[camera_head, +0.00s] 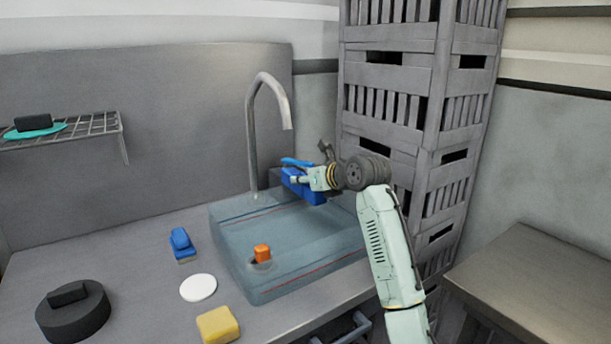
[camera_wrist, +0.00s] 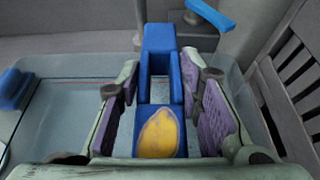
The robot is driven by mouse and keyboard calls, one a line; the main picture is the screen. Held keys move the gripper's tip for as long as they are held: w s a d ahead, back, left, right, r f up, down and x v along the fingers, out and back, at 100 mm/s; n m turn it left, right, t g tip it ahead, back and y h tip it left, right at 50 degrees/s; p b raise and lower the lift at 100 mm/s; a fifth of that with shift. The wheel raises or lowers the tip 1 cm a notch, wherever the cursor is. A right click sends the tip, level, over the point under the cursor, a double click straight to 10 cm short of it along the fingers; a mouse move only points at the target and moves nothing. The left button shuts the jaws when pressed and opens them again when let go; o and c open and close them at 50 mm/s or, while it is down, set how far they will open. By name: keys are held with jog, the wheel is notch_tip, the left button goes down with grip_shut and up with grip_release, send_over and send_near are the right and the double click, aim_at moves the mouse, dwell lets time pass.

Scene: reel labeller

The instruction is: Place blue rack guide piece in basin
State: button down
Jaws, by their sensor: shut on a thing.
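The blue rack guide piece (camera_head: 303,189) is a long block held by my gripper (camera_head: 315,180) over the back right of the basin. In the wrist view, the blue piece (camera_wrist: 158,48) has a slot along its middle and a yellow oval patch at its near end. The purple-padded fingers of my gripper (camera_wrist: 160,75) are on either side of it. The basin (camera_head: 248,282) is a translucent blue-grey tub on the counter. Its floor also shows below the piece in the wrist view (camera_wrist: 65,115). The piece's lower edge and its height above the basin are hard to judge.
A tall tap (camera_head: 252,140) stands behind the basin, with a blue lever close to the piece. An orange item (camera_head: 262,253) is in the basin's front left. A blue sponge-like item (camera_head: 181,243), white disc (camera_head: 198,288) and yellow block (camera_head: 218,325) lie left. Stacked grey crates (camera_head: 390,85) rise behind my arm.

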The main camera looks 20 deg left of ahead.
jog(key=shift+f, duration=0.35)
jog(key=c, duration=1.1)
grip_release()
jog(key=shift+f, duration=0.1)
jog(key=b+v, duration=0.1)
jog(key=v, duration=0.7)
jog(key=b+v, duration=0.1)
jog(key=v, duration=0.3)
jog(key=shift+s+r+b, duration=0.1)
jog(key=shift+r+b, duration=0.2)
jog(key=shift+r, duration=0.15)
